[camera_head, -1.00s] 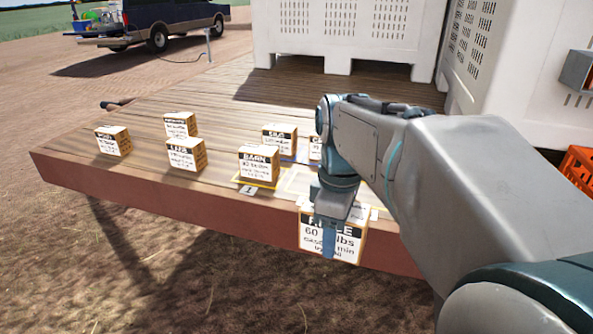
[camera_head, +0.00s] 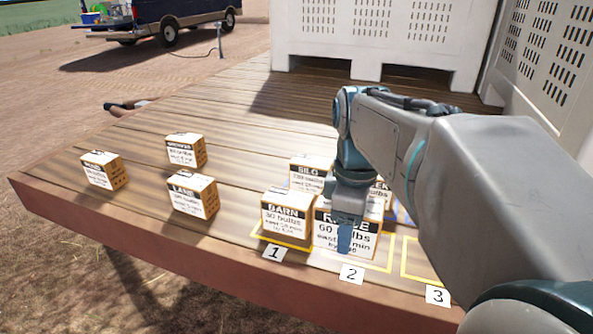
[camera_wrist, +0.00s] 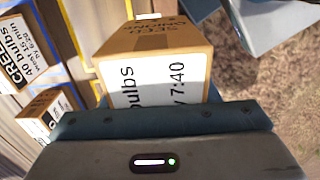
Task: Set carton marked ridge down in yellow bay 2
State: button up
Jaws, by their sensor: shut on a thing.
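The carton marked RIDGE (camera_head: 363,242) is in my gripper (camera_head: 347,225), one finger showing down its printed face. The held carton also fills the middle of the wrist view (camera_wrist: 157,82), with "bulbs" and "7:40" readable. In the head view it stands upright over the left part of yellow bay 2 (camera_head: 383,258), whose right part shows bare beside it. Whether its underside touches the deck cannot be told. The number 2 plate (camera_head: 351,274) lies at the bay's front edge. The far finger is hidden.
The BARN carton (camera_head: 285,217) stands in yellow bay 1, close to RIDGE's left. The SILO carton (camera_head: 309,172) and CREEK carton (camera_wrist: 22,58) are behind. Yellow bay 3 (camera_head: 418,262) looks empty. Several cartons, including LANE (camera_head: 192,196), stand left. White bins are at the back.

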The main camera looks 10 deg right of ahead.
jog(key=w+d+f, duration=0.2)
jog(key=w+d+f+p, duration=0.1)
jog(key=w+d+f, duration=0.1)
jog(key=w+d, duration=0.1)
jog(key=w+d+f, duration=0.2)
jog(key=shift+w+d, duration=0.15)
jog(key=shift+w, duration=0.05)
jog(key=shift+f+p, duration=0.4)
jog(key=shift+f, duration=1.7)
jog(key=shift+f, duration=0.2)
jog(key=o, duration=1.3)
